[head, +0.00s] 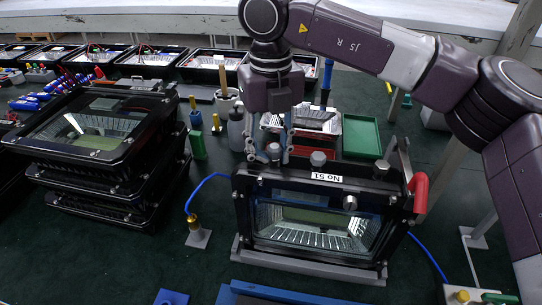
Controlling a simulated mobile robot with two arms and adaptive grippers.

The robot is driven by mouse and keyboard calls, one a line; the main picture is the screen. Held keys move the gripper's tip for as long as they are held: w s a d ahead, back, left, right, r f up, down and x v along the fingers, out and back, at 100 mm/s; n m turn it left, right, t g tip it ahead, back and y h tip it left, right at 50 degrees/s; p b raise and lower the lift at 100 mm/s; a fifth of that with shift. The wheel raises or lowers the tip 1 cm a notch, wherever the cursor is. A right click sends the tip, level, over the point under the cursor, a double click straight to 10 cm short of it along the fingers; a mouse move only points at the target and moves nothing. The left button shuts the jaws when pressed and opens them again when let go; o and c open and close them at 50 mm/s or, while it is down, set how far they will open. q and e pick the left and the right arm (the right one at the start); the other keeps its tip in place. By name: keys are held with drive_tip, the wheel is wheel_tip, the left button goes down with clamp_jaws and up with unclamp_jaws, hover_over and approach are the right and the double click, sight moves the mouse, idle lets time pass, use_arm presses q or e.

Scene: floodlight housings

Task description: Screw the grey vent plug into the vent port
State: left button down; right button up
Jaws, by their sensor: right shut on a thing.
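My right gripper (273,154) points down at the left part of the housing's top edge. Its fingers are shut on a small grey piece that looks like the vent plug (273,150). The vent port is not visible; the gripper and plug seem to cover that spot. I cannot tell whether the plug touches the port. My left gripper is out of view.
Stacked black housings (95,140) stand at left. A red clamp handle (419,193) is at the housing's right side. A blue hose (205,182) runs left of the housing to a brass fitting (194,223).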

drive_tip(key=m+b, duration=0.1)
drive_tip(key=m, duration=0.1)
drive_tip(key=m+b, duration=0.1)
drive_tip(key=m, duration=0.2)
drive_tip(key=shift+w+d+f+m, duration=0.1)
drive_tip(key=shift+f+m, duration=0.05)
drive_tip(key=shift+m, duration=0.15)
drive_tip(key=m+b, duration=0.3)
drive_tip(key=m, duration=0.2)
drive_tip(key=shift+s+d+m+b, duration=0.2)
drive_tip(key=shift+d+m+b, duration=0.25)
drive_tip(key=shift+m, duration=0.65)
drive_tip(key=shift+f, duration=0.1)
drive_tip(key=shift+c, duration=0.2)
drive_tip(key=o, duration=1)
drive_tip(key=shift+f, duration=0.1)
drive_tip(key=shift+o, duration=0.8)
drive_tip(key=shift+d, duration=0.2)
drive_tip(key=shift+s+a, duration=0.1)
drive_tip(key=shift+a, duration=0.05)
